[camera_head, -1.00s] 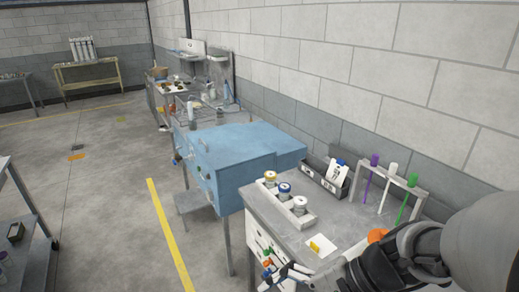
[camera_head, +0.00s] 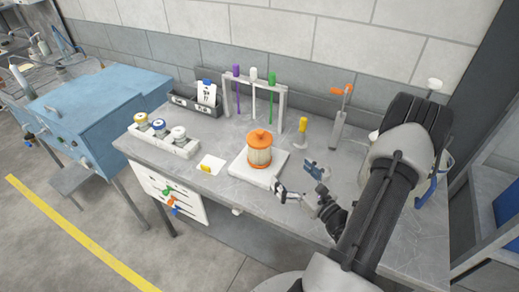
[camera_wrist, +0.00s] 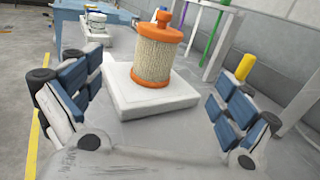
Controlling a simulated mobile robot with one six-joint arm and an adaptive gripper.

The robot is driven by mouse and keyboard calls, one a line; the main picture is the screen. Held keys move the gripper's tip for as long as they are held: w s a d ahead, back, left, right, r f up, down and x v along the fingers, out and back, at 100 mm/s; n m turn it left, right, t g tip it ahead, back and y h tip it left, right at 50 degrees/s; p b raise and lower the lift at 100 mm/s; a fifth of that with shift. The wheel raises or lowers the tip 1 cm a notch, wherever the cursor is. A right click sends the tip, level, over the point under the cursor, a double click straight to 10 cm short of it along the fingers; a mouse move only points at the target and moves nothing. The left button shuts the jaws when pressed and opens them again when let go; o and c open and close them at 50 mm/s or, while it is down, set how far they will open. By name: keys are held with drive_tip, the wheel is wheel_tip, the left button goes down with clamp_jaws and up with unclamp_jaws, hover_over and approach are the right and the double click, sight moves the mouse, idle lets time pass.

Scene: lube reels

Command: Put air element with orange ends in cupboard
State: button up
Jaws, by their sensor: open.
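The air element with orange ends (camera_head: 259,152) stands upright on a white square pad (camera_head: 241,171) on the grey bench. It also shows upright in the wrist view (camera_wrist: 158,55), with its cream pleated middle between the orange ends. My gripper (camera_head: 296,178) is open and empty, in front and to the right of the element, low over the bench. In the wrist view its blue-padded fingers (camera_wrist: 152,100) stand wide apart, with the element beyond and between them, not touched. A blue cabinet (camera_head: 95,105) stands at the left; I cannot tell whether it is the cupboard.
A rack (camera_head: 255,97) with purple, white and green tubes stands behind the element. A white holder (camera_head: 164,139) with several jars is to the left, near a dark bin (camera_head: 195,104). A yellow-handled tool (camera_head: 301,130) stands right of the element.

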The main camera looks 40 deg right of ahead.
drive_tip(key=b, duration=0.1)
approach(260, 142)
drive_tip(key=w, duration=0.1)
drive_tip(key=w+d+f, duration=0.1)
drive_tip(key=w, duration=0.1)
drive_tip(key=w+f, duration=0.1)
drive_tip(key=w, duration=0.1)
drive_tip(key=shift+d, duration=0.3)
drive_tip(key=shift+w+d+r+b, duration=0.15)
drive_tip(key=shift+w+b, duration=0.15)
drive_tip(key=shift+w, duration=0.75)
drive_tip(key=shift+w+d+f+b, duration=0.15)
drive_tip(key=shift+w+b, duration=0.1)
drive_tip(key=shift+w, duration=0.75)
drive_tip(key=shift+w+d+r+b, duration=0.1)
drive_tip(key=shift+w+b, duration=0.2)
drive_tip(key=shift+w, duration=0.75)
drive_tip(key=c, duration=1.2)
drive_tip(key=shift+c, duration=0.8)
drive_tip(key=shift+r, duration=0.15)
